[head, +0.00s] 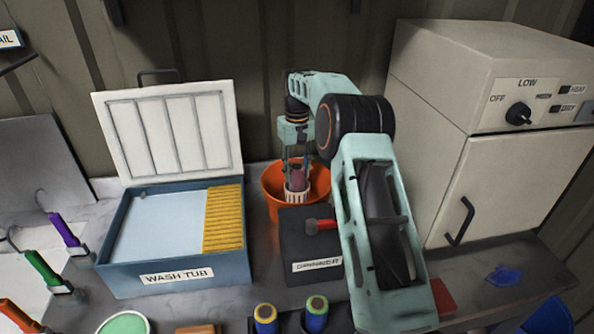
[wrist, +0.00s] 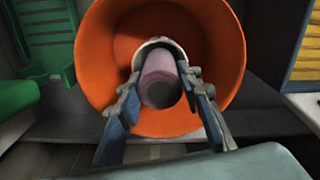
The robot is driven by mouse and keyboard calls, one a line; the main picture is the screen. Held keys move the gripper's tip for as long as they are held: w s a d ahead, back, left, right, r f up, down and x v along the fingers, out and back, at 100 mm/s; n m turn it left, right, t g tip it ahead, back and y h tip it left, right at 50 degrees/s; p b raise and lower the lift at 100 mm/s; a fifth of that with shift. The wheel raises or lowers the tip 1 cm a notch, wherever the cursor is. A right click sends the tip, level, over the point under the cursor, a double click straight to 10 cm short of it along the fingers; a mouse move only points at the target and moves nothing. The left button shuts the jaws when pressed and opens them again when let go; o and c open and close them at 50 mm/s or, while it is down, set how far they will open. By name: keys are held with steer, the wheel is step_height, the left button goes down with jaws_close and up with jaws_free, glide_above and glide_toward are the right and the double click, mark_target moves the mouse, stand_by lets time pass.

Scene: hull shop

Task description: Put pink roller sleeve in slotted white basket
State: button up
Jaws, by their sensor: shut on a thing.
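The pink roller sleeve (head: 298,180) is upright between the fingers of my gripper (head: 297,172), which points down over the orange tub. In the wrist view my gripper (wrist: 162,82) is shut on the pink roller sleeve (wrist: 160,72), seen end-on with its dark bore. The slotted white basket (head: 296,194) stands inside the orange tub, directly under the sleeve. The sleeve's lower end seems to be within the basket's rim, but its depth is hidden. Only a pale rim of the basket (wrist: 158,43) shows in the wrist view, behind the sleeve.
The orange tub (head: 270,190) surrounds the basket closely. A dark spinner block (head: 300,245) with a red handle (head: 320,225) stands in front. The open wash tub (head: 170,275) is left; a cream cabinet (head: 495,185) is right. Roller sleeves (head: 317,315) stand at the front edge.

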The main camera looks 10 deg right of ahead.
steer(key=shift+f, duration=0.55)
steer(key=o, duration=1.1)
steer(key=shift+r, duration=0.1)
step_height(320, 180, up, 13)
steer(key=shift+p, duration=0.35)
